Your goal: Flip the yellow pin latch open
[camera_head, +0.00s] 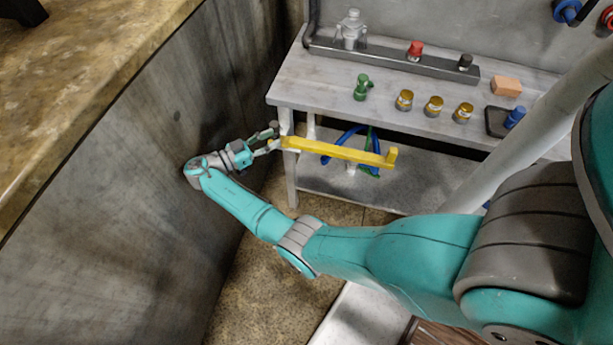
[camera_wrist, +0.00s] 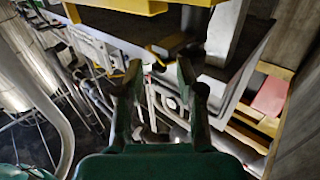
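The yellow pin latch (camera_head: 340,151) is a long bar with an upright knob at its right end. It extends along the front of the grey workbench in the head view. A yellow part (camera_wrist: 130,6), probably the same latch, shows at the top edge of the wrist view. My gripper (camera_head: 272,141) is at the latch's left end, beside the bench's front left corner. In the wrist view my gripper (camera_wrist: 160,68) has its fingers apart with nothing clearly between them. Whether a finger touches the latch cannot be told.
The workbench (camera_head: 320,95) carries a green fitting (camera_head: 362,87), several brass-coloured pieces, an orange block (camera_head: 507,86) and a dark tray. Blue and green hoses (camera_head: 365,150) show behind the latch. A dark wall (camera_head: 130,170) stands close left of my arm. Floor is open below.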

